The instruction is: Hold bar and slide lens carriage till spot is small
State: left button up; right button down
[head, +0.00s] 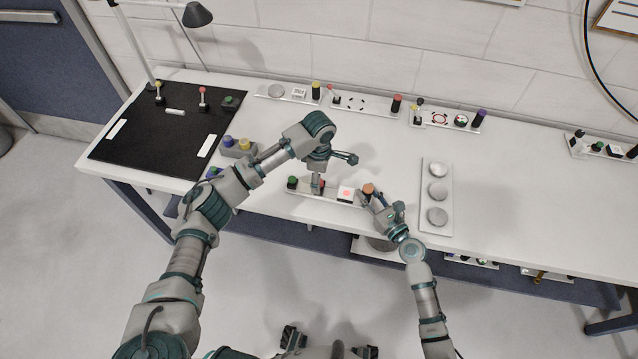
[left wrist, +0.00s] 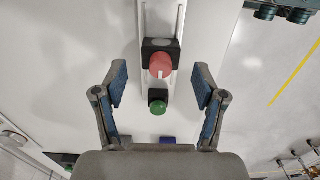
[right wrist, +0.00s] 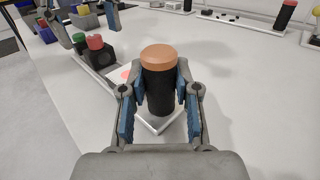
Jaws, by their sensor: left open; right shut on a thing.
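The bar (head: 330,199) lies near the table's front edge. It has a green knob (head: 292,182) at its left end. The lens carriage is a black block with a red knob (left wrist: 161,65), on the rails beside the green knob. A white card with a red spot (head: 346,194) stands farther right. My right gripper (right wrist: 158,97) is shut on the black post with an orange top (right wrist: 159,60) at the bar's right end. My left gripper (left wrist: 160,72) is open above the carriage, one finger on each side, apart from it. Its arm partly hides the carriage in the head view.
A white plate with several grey discs (head: 437,193) lies right of the bar. A grey block with blue and yellow knobs (head: 240,147) and a black board (head: 150,150) are at the left. Other fixtures line the wall. White table between is clear.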

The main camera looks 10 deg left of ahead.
pick_arm(q)
notch_tip(320, 180, up, 8)
dwell(0.5)
jog(key=shift+d+f, duration=0.1)
jog(key=shift+d, duration=0.1)
jog(key=c, duration=0.6)
jog(key=d+m, duration=0.1)
jog(key=m+y, duration=0.1)
jog(key=s+d+m+t, duration=0.1)
jog(key=m, duration=0.1)
jog(key=shift+s+d+f+y, duration=0.1)
jog(key=shift+d+f+y, duration=0.15)
jog(key=shift+d+y, duration=0.15)
grip_shut()
jog(key=s+d+f+m+t+y, duration=0.25)
jog(key=d+m, duration=0.25)
jog(key=m, duration=0.6)
jog(key=m+t+y, duration=0.1)
jog(key=m, duration=0.1)
send_near(325, 189)
jog(key=x, duration=0.5)
jog(key=shift+s, duration=0.15)
